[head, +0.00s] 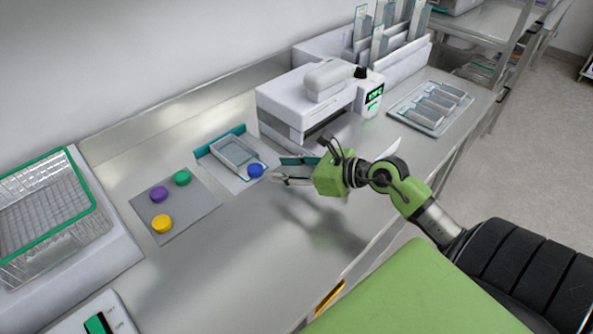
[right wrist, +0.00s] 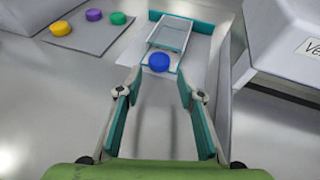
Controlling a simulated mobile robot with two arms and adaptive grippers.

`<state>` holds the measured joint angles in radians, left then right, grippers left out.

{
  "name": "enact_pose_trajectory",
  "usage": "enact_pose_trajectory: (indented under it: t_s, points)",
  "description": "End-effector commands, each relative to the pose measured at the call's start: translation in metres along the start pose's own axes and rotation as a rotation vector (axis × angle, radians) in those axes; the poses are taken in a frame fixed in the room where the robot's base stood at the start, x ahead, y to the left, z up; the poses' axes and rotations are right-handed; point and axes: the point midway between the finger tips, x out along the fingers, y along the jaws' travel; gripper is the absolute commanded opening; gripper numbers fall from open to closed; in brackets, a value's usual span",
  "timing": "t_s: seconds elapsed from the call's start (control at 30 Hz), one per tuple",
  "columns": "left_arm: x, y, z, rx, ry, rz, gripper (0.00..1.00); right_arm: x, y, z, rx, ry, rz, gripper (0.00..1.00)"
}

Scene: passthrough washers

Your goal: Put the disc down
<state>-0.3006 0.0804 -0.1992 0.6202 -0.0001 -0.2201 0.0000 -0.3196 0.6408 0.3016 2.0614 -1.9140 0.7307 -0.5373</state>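A blue disc (head: 256,170) lies at the near end of a clear tray (head: 236,152) that stands within a teal corner guide (head: 215,140). In the right wrist view the blue disc (right wrist: 159,62) is ahead of the fingertips, between their lines. My right gripper (head: 272,168) is open and empty, pointing left towards the disc; its spread fingers (right wrist: 160,85) show in the right wrist view. I cannot tell if a fingertip touches the disc in the head view. My left gripper is not in view.
A grey mat (head: 190,222) holds purple (head: 159,194), green (head: 182,178) and yellow (head: 161,224) discs. A white machine (head: 290,105) stands behind the gripper. A wire basket (head: 50,215) is at left. The bench front is clear.

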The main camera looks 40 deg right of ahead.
Motion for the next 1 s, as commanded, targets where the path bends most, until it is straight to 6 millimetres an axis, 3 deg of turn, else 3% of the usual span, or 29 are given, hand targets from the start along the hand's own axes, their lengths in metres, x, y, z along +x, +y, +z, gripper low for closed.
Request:
enact_pose_trajectory:
  t_s: [0.1,0.3,1.0]
  points:
    - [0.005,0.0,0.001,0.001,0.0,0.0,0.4,-0.019,0.001,-0.002,-0.002,0.003,0.001,0.35]
    - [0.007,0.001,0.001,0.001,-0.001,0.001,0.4,-0.038,0.0,-0.001,-0.001,0.001,0.0,0.35]
    - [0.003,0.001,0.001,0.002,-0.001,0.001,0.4,-0.044,0.001,0.005,-0.001,-0.001,0.001,0.35]
